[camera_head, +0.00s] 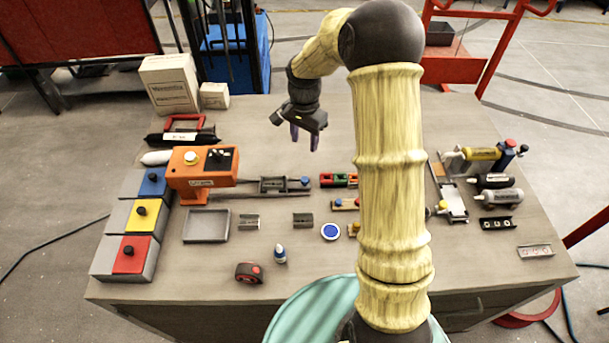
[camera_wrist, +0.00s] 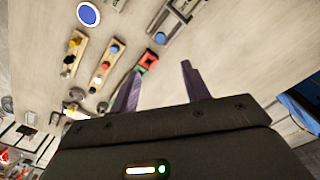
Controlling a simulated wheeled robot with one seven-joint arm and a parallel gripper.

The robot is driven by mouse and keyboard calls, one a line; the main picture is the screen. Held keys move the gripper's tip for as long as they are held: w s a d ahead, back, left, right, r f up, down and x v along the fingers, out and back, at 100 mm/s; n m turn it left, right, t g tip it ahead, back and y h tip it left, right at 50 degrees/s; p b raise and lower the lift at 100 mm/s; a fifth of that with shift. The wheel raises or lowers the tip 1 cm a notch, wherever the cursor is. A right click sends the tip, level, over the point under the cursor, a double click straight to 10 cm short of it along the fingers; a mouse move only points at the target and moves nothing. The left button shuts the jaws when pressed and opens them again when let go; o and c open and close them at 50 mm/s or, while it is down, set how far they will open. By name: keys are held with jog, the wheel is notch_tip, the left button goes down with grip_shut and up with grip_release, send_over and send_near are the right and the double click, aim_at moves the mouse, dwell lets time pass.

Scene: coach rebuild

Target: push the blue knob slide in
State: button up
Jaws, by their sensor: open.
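A grey slide unit (camera_head: 272,186) lies on two rails near the middle of the bench, with a blue knob (camera_head: 305,181) at its right end. In the wrist view the blue knob (camera_wrist: 160,38) shows near the top, beside the grey slide unit (camera_wrist: 177,17). Another blue knob (camera_head: 337,202) sits on a small wooden slide to the right. I cannot tell for certain which one the task names. My gripper (camera_head: 304,141) is open and empty, raised above the bench behind the slide unit. Its two purple fingers also show in the wrist view (camera_wrist: 161,75), apart from everything.
An orange box (camera_head: 201,173) stands at the rails' left end. A red and green block (camera_head: 338,180) lies right of the blue knob. A grey tray (camera_head: 206,226) lies in front. Bottles (camera_head: 495,197) and brackets fill the right side. The bench behind the rails is mostly clear.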

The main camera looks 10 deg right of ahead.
aim_at(304, 179)
notch_tip(304, 179, down, 16)
jog(key=p, duration=0.5)
jog(key=shift+f, duration=0.2)
grip_shut()
jog(key=shift+a, duration=0.1)
